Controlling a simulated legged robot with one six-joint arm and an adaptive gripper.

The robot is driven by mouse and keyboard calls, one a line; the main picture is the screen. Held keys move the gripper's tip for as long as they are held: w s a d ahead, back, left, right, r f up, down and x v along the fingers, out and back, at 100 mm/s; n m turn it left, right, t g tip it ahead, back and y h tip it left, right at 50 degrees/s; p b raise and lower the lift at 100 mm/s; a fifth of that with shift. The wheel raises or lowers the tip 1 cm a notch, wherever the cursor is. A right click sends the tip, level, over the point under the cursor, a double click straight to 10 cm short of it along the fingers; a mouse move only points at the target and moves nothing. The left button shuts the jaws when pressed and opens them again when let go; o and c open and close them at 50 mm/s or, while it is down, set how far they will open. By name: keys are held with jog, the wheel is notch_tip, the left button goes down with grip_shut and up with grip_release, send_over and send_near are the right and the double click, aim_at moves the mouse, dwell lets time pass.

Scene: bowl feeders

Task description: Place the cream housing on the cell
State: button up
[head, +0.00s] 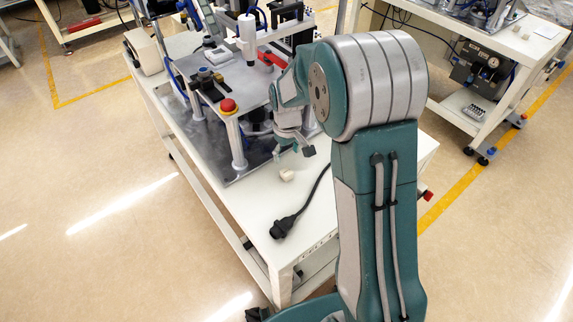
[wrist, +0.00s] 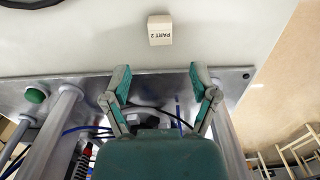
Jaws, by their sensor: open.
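A small cream block, which I take for the cream housing (head: 287,175), lies on the white tabletop just in front of the cell. It also shows in the wrist view (wrist: 160,30), with the label "PART 2" upside down. The cell (head: 240,92) is a grey raised plate on posts above a metal base plate, carrying devices and a red button. My gripper (head: 293,152) is open and empty near the base plate's front edge, just behind the block. In the wrist view my two green fingertips (wrist: 160,74) are spread apart, with the block beyond them, not between them.
A black cable with a plug (head: 283,226) lies on the white table (head: 258,206) toward its front corner. A cream box (head: 146,52) stands at the table's far left end. Cell posts (wrist: 55,125) stand close to my fingers. A second bench (head: 478,42) is at the right.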

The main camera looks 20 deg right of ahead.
jog(key=s+r+m+t, duration=0.1)
jog(key=s+r, duration=0.4)
jog(key=r, duration=0.3)
jog(key=s+r+m+t, duration=0.1)
jog(key=s+r+t, duration=0.1)
jog(key=s+r, duration=0.45)
jog(key=s+r+m+t, duration=0.1)
jog(key=s+r, duration=0.2)
jog(key=s, duration=0.4)
jog(key=s+r+m+t, duration=0.1)
jog(key=s+r, duration=0.1)
jog(key=s, duration=0.5)
jog(key=shift+r+m+t, duration=0.3)
jog(key=shift+r, duration=0.1)
jog(key=shift+w+d, duration=0.1)
